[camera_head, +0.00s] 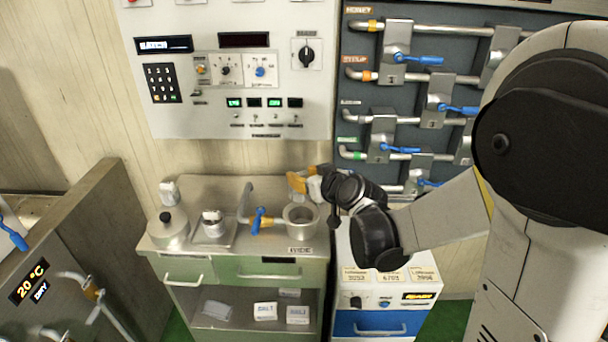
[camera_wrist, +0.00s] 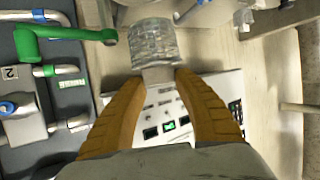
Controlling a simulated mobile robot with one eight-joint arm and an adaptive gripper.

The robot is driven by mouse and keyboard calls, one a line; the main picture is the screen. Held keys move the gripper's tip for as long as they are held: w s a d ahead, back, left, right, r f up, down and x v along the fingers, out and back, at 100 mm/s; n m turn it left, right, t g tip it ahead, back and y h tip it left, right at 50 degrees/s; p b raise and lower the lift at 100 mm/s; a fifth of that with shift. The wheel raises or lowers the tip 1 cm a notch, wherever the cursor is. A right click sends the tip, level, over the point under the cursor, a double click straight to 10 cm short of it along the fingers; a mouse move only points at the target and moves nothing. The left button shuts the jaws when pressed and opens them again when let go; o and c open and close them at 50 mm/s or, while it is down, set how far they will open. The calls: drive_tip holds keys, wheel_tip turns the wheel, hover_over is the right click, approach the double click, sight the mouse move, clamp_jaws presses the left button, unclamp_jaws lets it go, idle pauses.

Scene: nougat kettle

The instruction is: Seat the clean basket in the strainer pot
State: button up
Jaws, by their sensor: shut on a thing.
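My gripper (camera_wrist: 155,70) has orange fingers closed on a grey mesh basket (camera_wrist: 154,42) at their tips in the wrist view. In the head view my gripper (camera_head: 298,183) is above the back of the counter, above and slightly behind an open metal pot (camera_head: 301,219), which looks like the strainer pot. The basket is apart from the pot and hard to make out in the head view. I cannot tell the basket's exact tilt.
A blue-handled tap (camera_head: 258,220) stands left of the pot. Further left are a small metal container (camera_head: 212,226) on a plate and a lidded pot (camera_head: 168,230). The control panel (camera_head: 235,70) and valve pipes (camera_head: 420,95) rise behind. White boxes (camera_head: 265,311) lie on the lower shelf.

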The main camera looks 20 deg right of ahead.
sight(303, 202)
drive_tip(key=shift+f+b, duration=3.65)
drive_tip(key=shift+f, duration=0.8)
drive_tip(key=shift+f+b, duration=0.25)
drive_tip(key=shift+b, duration=0.05)
drive_tip(key=shift+f+b, duration=0.4)
drive_tip(key=shift+f, duration=0.95)
drive_tip(key=o, duration=1.7)
drive_tip(key=shift+r, duration=0.1)
drive_tip(key=shift+r+p, duration=3.15)
drive_tip(key=shift+r, duration=0.8)
